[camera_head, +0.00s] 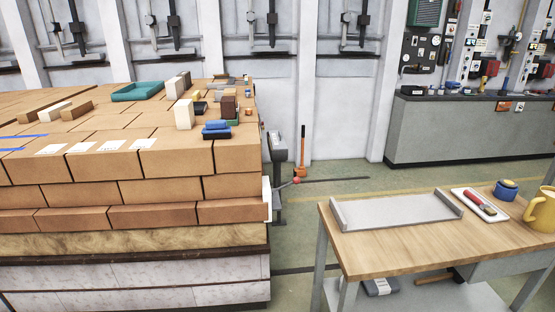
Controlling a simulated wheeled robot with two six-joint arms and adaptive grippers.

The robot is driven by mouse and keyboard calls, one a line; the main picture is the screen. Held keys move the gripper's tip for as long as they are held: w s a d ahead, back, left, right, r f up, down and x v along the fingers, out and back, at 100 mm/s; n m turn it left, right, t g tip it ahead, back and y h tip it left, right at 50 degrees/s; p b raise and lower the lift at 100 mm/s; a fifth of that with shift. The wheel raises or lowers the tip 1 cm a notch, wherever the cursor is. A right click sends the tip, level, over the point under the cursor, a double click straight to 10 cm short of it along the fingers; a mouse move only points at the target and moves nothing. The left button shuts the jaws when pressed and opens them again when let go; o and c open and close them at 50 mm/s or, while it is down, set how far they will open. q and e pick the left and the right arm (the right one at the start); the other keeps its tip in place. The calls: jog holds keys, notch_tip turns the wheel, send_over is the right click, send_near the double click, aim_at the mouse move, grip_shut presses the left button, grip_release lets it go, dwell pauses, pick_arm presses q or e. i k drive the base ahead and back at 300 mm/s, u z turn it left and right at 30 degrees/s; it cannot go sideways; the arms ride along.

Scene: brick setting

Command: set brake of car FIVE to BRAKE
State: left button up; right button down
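A car (130,275) stacked with large tan bricks (180,160) fills the left side. No readable FIVE label shows on it. At its right end stands a dark grey post with a box-like head (278,148). A short lever with a red knob (297,181) sticks out to the right beside this post; it looks like a brake lever. I cannot read any BRAKE marking or tell its setting. Neither of my grippers is in view.
A wooden-topped table (400,255) at the right front holds a grey tray (395,211), a white dish with a red-handled item (480,205), a blue pot (506,190) and a yellow mug (541,210). Open floor lies between car and table. A grey counter (460,130) stands behind.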

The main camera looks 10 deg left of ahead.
aim_at(296, 180)
jog(key=u, duration=0.6)
jog(key=i, duration=1.55)
jog(key=u, duration=0.65)
